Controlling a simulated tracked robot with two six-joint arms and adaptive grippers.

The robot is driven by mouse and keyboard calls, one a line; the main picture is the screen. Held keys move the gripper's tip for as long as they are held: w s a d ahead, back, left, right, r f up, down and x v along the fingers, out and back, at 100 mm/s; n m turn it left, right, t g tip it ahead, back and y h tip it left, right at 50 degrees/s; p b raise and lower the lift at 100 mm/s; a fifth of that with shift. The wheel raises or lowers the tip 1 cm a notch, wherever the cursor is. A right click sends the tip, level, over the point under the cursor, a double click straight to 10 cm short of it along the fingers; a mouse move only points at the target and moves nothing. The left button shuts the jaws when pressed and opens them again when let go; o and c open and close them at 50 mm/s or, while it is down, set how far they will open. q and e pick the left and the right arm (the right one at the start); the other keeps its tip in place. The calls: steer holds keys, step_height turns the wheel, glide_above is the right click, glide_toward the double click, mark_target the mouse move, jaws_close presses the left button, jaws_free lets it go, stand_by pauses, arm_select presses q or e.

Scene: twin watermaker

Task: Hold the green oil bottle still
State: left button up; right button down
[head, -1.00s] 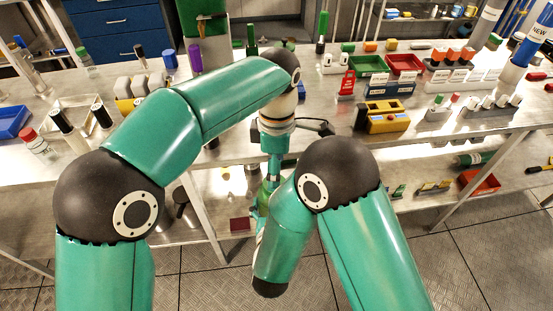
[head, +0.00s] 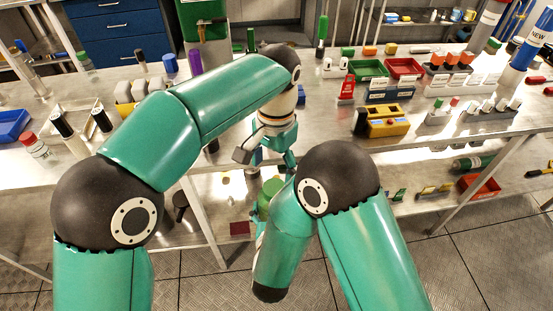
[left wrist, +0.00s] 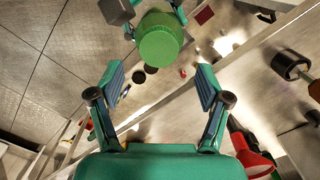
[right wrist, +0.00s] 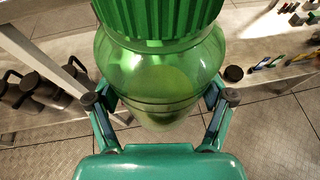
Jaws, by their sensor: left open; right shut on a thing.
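The green oil bottle (head: 271,192) shows in the head view below my left gripper, partly hidden by my right arm. In the right wrist view its clear green body (right wrist: 160,80) and ribbed green cap (right wrist: 160,18) stand between the fingers of my right gripper (right wrist: 162,98), which is shut on the body. In the left wrist view the round cap top (left wrist: 159,44) lies beyond the fingertips. My left gripper (head: 268,157) is open and empty, above and apart from the cap; its spread fingers (left wrist: 162,82) also show in the left wrist view.
The workbench (head: 320,125) carries a yellow box (head: 385,122), green and red trays (head: 405,67) and several small bottles. Its lower shelf holds a dark red block (head: 240,228). A red funnel-like thing (left wrist: 252,158) is near my left gripper. Floor is clear in front.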

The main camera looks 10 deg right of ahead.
mark_target(274, 187)
arm_select(q)
steer(key=m, duration=0.3)
steer(key=shift+w+r+m, duration=0.1)
steer(key=shift+r+m, duration=0.3)
steer(key=shift+d+r+m, duration=0.1)
steer(key=shift+d+m, duration=0.1)
steer(key=shift+m, duration=0.1)
steer(key=shift+a+f, duration=0.1)
steer(key=shift+f, duration=3.7)
steer(key=c, duration=1.2)
steer(key=shift+n, duration=0.4)
steer(key=shift+a, duration=0.1)
steer(key=shift+r, duration=0.2)
steer(key=shift+r, duration=0.95)
